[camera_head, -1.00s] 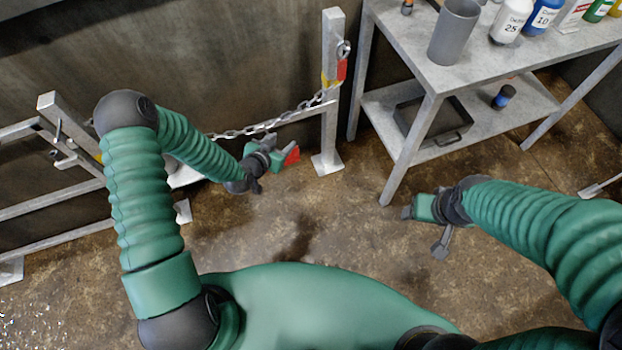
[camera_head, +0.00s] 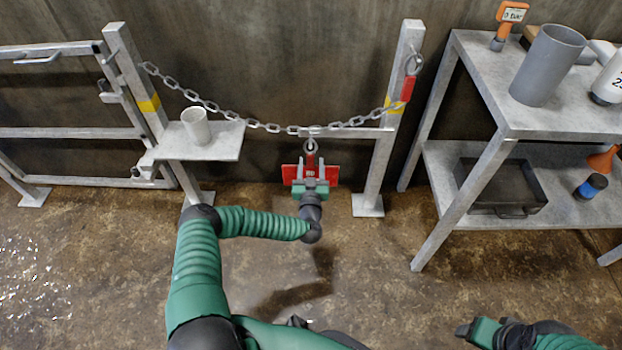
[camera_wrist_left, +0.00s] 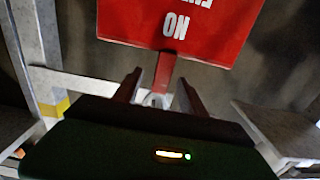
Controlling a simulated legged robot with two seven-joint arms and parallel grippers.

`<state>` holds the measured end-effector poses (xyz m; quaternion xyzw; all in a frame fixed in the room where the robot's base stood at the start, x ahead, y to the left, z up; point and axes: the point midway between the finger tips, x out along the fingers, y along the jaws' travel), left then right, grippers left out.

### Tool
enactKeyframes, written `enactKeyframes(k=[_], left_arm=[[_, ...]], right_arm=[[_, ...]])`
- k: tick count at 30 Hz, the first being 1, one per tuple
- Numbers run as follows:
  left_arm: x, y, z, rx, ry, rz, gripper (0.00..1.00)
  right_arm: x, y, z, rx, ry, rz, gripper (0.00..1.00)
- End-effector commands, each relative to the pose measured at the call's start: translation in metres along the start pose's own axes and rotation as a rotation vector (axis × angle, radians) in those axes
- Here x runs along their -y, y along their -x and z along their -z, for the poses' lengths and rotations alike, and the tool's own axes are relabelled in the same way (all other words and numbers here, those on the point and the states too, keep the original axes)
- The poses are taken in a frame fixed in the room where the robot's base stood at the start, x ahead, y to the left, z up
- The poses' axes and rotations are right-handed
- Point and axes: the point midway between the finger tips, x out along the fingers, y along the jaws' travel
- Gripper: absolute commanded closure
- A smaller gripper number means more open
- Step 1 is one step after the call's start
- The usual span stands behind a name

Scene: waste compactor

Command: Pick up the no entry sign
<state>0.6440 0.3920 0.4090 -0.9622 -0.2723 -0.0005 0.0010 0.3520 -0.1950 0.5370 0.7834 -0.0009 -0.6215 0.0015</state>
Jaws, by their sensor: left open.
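The no entry sign (camera_head: 327,176) is a red plate with white lettering, hanging from the chain (camera_head: 262,126) between two posts. It also shows in the left wrist view (camera_wrist_left: 185,25), where its text appears upside down. My left gripper (camera_head: 310,172) is in front of the sign. In the left wrist view the left gripper's open fingers (camera_wrist_left: 158,92) stand on either side of the sign's narrow red tab (camera_wrist_left: 164,72). I cannot tell whether they touch it. My right gripper (camera_head: 464,330) is low at the bottom right, and its fingers are too small to judge.
A small grey shelf (camera_head: 212,148) with a white cup (camera_head: 195,126) stands left of the sign. The right post (camera_head: 383,150) is close by. A metal table (camera_head: 480,90) holds a grey cylinder (camera_head: 547,65) and other items. A dark tray (camera_head: 485,195) lies on its lower shelf.

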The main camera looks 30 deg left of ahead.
Motion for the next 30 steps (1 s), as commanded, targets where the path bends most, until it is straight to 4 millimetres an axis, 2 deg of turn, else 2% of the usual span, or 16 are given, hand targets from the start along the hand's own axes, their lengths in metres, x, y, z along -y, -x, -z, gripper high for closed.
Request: enactKeyframes(k=[5,9,13,19,30], left_arm=[[0.004,-0.021,-0.009,0.002,0.006,0.003,0.51],[0.005,-0.046,-0.012,0.003,0.007,0.002,0.51],[0.003,-0.059,-0.006,0.003,0.004,-0.001,0.51],[0.003,-0.060,-0.002,0.003,0.002,-0.002,0.51],[0.004,-0.060,-0.004,0.004,0.004,-0.002,0.99]], right_arm=[[0.000,-0.020,-0.005,0.000,-0.001,0.000,0.34],[0.000,-0.042,-0.010,0.000,0.000,0.000,0.34],[0.000,-0.047,-0.011,0.000,0.000,0.000,0.34],[0.000,-0.044,-0.011,0.000,0.000,0.000,0.34],[0.000,-0.044,-0.011,0.000,0.000,0.000,0.34]])
